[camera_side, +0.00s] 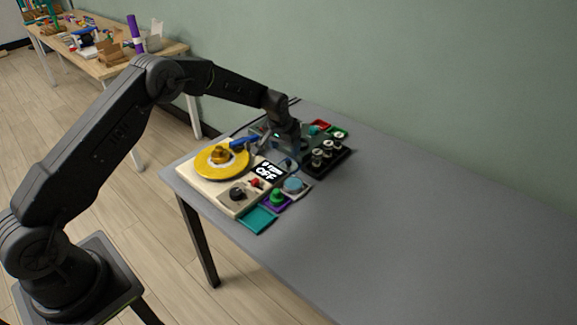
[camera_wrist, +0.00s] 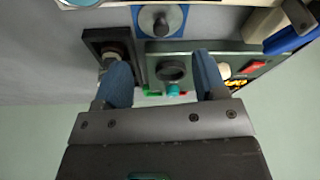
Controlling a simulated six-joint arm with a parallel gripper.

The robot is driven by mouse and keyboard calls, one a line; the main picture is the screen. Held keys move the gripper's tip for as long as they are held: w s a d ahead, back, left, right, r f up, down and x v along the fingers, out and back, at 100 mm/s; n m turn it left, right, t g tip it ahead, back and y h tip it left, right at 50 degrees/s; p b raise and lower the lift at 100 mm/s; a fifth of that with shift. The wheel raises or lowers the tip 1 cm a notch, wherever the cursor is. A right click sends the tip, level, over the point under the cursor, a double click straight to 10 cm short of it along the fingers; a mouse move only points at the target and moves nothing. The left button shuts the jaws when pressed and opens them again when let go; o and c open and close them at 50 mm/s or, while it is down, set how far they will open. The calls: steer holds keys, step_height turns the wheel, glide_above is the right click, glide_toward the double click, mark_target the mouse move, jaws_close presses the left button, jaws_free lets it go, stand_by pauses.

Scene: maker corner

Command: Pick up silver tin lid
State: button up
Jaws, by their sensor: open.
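A silver disc with a dark knob, which looks like the tin lid (camera_wrist: 161,20), lies on a blue square pad at the top of the wrist view. In the side view a small dark-knobbed piece on blue (camera_side: 288,163) shows just in front of my gripper and is probably the same lid. My gripper (camera_wrist: 161,62) is open and empty, with its blue-grey fingers apart. In the side view my gripper (camera_side: 283,147) is low over the far end of the cluster of parts. The lid lies beyond the fingertips and is not between them.
A black tray (camera_side: 342,165) with several knobs stands close at the right. A cream turntable unit (camera_side: 215,191) with a yellow disc is at the left. The grey table (camera_side: 420,225) is clear at the right.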

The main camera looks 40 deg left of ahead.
mark_target(288, 161)
steer(key=x, duration=0.7)
steer(key=shift+a+f, duration=0.1)
steer(key=shift+f, duration=0.25)
jaws_close()
stand_by(0.3)
